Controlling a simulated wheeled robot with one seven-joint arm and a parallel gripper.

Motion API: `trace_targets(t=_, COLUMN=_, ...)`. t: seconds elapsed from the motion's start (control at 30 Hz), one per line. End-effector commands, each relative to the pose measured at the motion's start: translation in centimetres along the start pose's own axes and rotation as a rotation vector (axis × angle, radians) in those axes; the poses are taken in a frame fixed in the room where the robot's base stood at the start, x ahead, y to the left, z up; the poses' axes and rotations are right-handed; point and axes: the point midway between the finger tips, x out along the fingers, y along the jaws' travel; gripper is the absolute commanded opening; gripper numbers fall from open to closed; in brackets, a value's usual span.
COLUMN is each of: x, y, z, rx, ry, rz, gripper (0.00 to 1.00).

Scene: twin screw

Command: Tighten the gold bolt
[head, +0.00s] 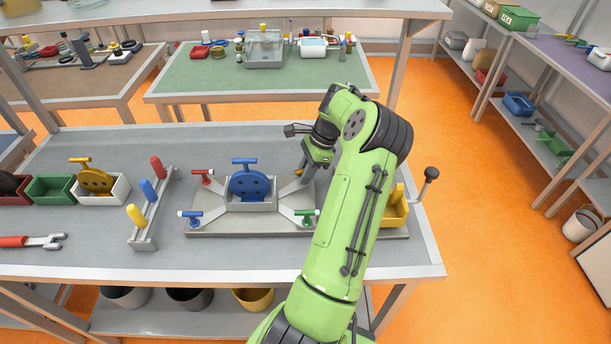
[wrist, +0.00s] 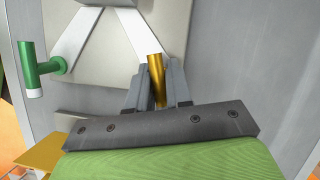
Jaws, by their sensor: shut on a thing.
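The gold bolt (wrist: 156,72) shows in the wrist view as a gold bar between my gripper's two grey fingers. My gripper (wrist: 157,92) is shut on it. In the head view my gripper (head: 309,166) is at the back right corner of the grey fixture plate (head: 207,228), and only a bit of the gold bolt (head: 299,172) shows beside it. The bolt's lower part and its seat are hidden. A blue round part (head: 249,186) with a T handle sits in the central holder.
A red bolt (head: 203,174), a blue bolt (head: 190,215) and a green bolt (head: 306,216) stand at the plate's other corners. A yellow part (head: 397,207) and a black-knobbed lever (head: 429,178) are at the right. A rack with coloured handles (head: 147,190) stands left.

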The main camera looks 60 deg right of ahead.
Motion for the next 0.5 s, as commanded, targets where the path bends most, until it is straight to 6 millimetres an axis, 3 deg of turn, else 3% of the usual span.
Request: trace_targets(t=0.5, x=-0.09, y=-0.07, z=-0.09, rx=0.332, ry=0.001, rz=-0.142, gripper=0.0)
